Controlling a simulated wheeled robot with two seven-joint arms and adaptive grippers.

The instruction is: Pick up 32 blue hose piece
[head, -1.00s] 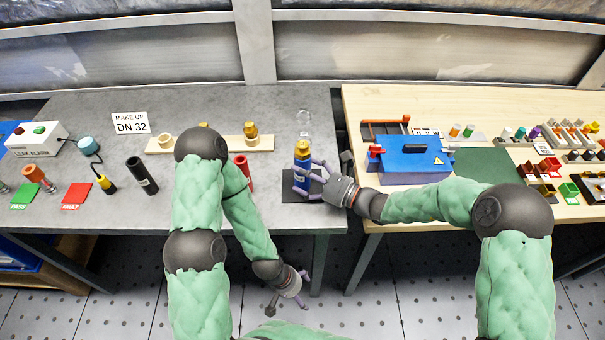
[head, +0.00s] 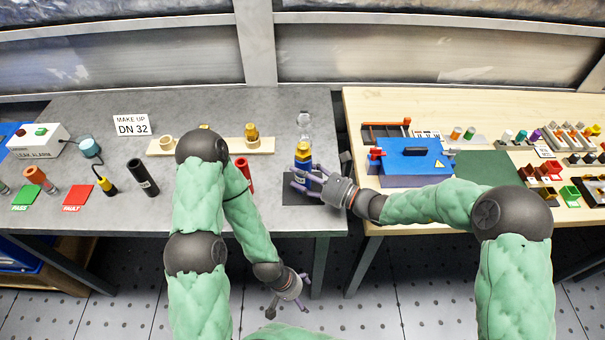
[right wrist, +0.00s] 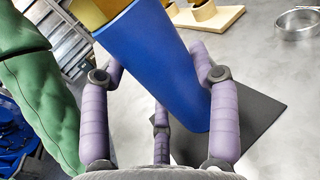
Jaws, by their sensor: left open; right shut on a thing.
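The blue hose piece (head: 303,174) with a brass fitting (head: 303,150) on top stands at the right end of the grey table, over a dark square mat (head: 298,195). My right gripper (head: 305,182) is shut on it from the right. In the right wrist view the blue hose piece (right wrist: 165,62) is between the purple fingers (right wrist: 165,95), tilted in that picture, with its lower end over the mat (right wrist: 262,110). I cannot tell whether it touches the mat. My left gripper (head: 287,304) is open and empty, low in front of the grey table.
A red hose (head: 244,173), a black hose (head: 142,176) and an orange hose (head: 40,180) stand to the left. A wooden rack (head: 187,146) with brass fittings and a "MAKE UP DN 32" sign (head: 131,124) are behind. A blue box (head: 413,165) is on the wooden table.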

